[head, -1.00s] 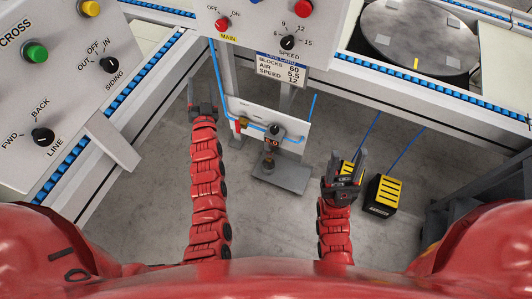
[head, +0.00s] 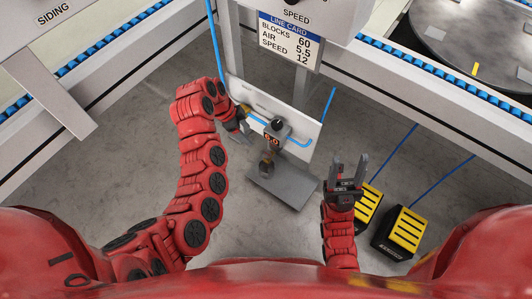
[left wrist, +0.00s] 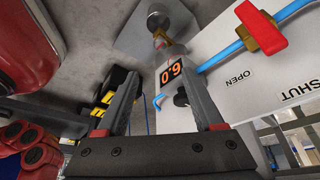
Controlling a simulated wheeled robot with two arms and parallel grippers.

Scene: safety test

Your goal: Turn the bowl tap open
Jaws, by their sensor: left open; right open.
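The air unit (head: 276,131) with a dark knob and small display is fixed to a white panel (head: 298,113). Its amber bowl (head: 267,166) hangs above a grey plate; the left wrist view shows the bowl (left wrist: 159,36) beyond the display (left wrist: 171,72). Any small tap on it is too small to make out. A red-handled valve (left wrist: 262,28) on the blue pipe, by the words OPEN and SHUT, is right of my fingers there. My left gripper (head: 243,126) is open, left of the unit; its fingers (left wrist: 162,100) look empty. My right gripper (head: 348,172) is open and empty, right of the plate.
The grey plate (head: 283,186) is below the unit. Two yellow-and-black pedals (head: 402,231) with blue cables are on the floor at right. A line card (head: 290,42) hangs above the panel. Conveyor frames run along both sides.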

